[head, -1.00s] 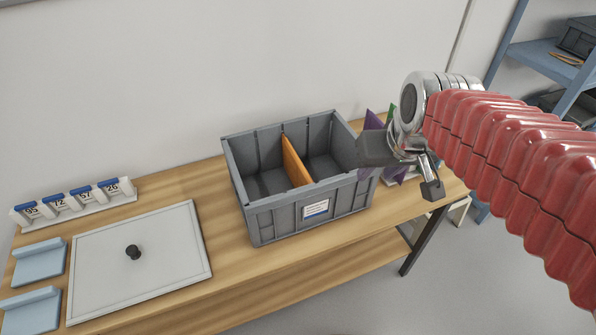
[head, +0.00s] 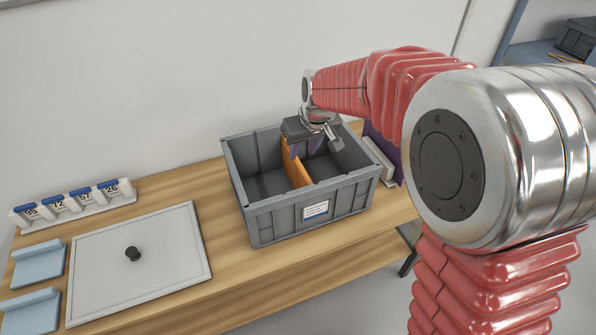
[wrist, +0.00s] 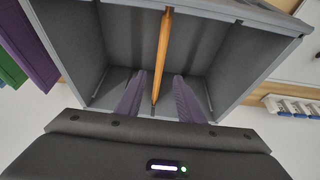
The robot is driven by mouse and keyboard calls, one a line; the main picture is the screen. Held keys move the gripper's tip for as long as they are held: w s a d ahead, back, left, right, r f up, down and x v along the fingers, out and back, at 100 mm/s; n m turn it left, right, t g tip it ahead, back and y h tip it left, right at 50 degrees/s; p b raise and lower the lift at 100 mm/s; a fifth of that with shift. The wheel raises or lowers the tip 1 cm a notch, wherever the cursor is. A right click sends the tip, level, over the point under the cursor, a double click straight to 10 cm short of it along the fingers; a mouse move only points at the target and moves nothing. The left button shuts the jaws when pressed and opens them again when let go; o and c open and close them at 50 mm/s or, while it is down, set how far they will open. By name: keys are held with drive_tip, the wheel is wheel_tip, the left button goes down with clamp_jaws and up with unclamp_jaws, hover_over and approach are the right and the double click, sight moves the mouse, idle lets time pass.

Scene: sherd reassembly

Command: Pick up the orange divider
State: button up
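The orange divider (head: 297,168) stands upright across the middle of the grey crate (head: 276,222), splitting it into two compartments. In the wrist view the divider (wrist: 162,50) runs down the middle of the picture, between the two purple fingers of my gripper (wrist: 156,98). The fingers are apart, with a gap on each side of the divider. In the head view my gripper (head: 308,148) is over the back part of the crate at the divider, and its body hides the divider's far end. How deep the fingertips reach is hard to tell.
A grey lid panel (head: 150,262) with a black knob lies left of the crate. Light-blue trays (head: 36,266) and a white rack of numbered blue-topped tags (head: 75,204) are further left. Purple and green panels (wrist: 32,50) stand beside the crate. My arm covers the right side.

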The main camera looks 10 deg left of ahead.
sight(297, 162)
drive_tip(key=shift+w+a+f, duration=0.25)
drive_tip(key=shift+a+f, duration=0.15)
drive_tip(key=shift+x, duration=4.25)
drive_tip(key=shift+f, duration=0.1)
drive_tip(key=shift+d+x, duration=0.15)
drive_tip(key=shift+x, duration=1.1)
drive_tip(key=shift+d+x, duration=0.1)
drive_tip(key=shift+x, duration=1.2)
drive_tip(key=shift+c, duration=0.7)
